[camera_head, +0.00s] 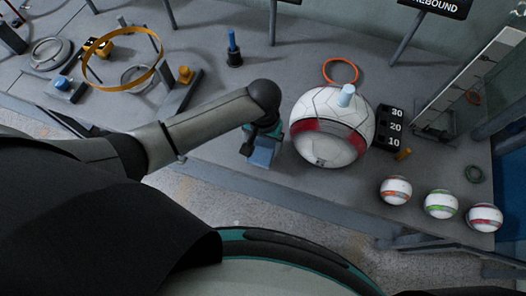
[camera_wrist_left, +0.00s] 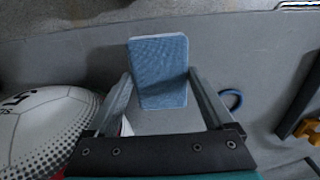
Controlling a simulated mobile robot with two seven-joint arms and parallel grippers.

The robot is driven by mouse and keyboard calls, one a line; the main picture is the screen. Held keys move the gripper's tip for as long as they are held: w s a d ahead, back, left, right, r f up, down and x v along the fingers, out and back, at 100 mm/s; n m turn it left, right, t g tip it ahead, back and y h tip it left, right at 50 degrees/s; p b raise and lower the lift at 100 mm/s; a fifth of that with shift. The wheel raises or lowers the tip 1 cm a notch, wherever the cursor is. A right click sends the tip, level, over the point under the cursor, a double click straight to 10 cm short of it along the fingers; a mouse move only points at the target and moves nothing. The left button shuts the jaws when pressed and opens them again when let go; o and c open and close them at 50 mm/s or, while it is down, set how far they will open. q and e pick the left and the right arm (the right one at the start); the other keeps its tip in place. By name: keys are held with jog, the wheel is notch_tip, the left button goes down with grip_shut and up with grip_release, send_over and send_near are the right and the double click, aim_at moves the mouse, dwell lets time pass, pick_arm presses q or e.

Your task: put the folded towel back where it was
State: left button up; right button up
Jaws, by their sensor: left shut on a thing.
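The folded towel (camera_wrist_left: 158,72) is a small blue rectangular pad, seen between the two fingers of my left gripper (camera_wrist_left: 161,82) in the left wrist view. The fingers press on its two sides. In the head view the blue towel (camera_head: 263,152) shows below my left gripper (camera_head: 264,138), at the front edge of the grey bench, just left of the large ball. I cannot tell whether the towel touches the bench. My right gripper is not in view.
The large white and red ball (camera_head: 330,128) stands close to the right of my left gripper. A black 30-20-10 board (camera_head: 389,128) and three small striped balls (camera_head: 441,204) are further right. An orange ring (camera_head: 120,62) stands at the left. Bench left of the towel is partly hidden by my arm.

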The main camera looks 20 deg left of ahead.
aim_at(263, 152)
pick_arm(q)
jog(key=shift+f+b, duration=0.75)
jog(key=shift+f, duration=1.45)
jog(key=shift+f, duration=0.2)
jog(key=o, duration=1.1)
jog(key=shift+r, duration=0.1)
notch_tip(263, 152, up, 12)
jog(key=p, duration=0.4)
jog(key=shift+r, duration=0.15)
jog(key=shift+d, duration=0.1)
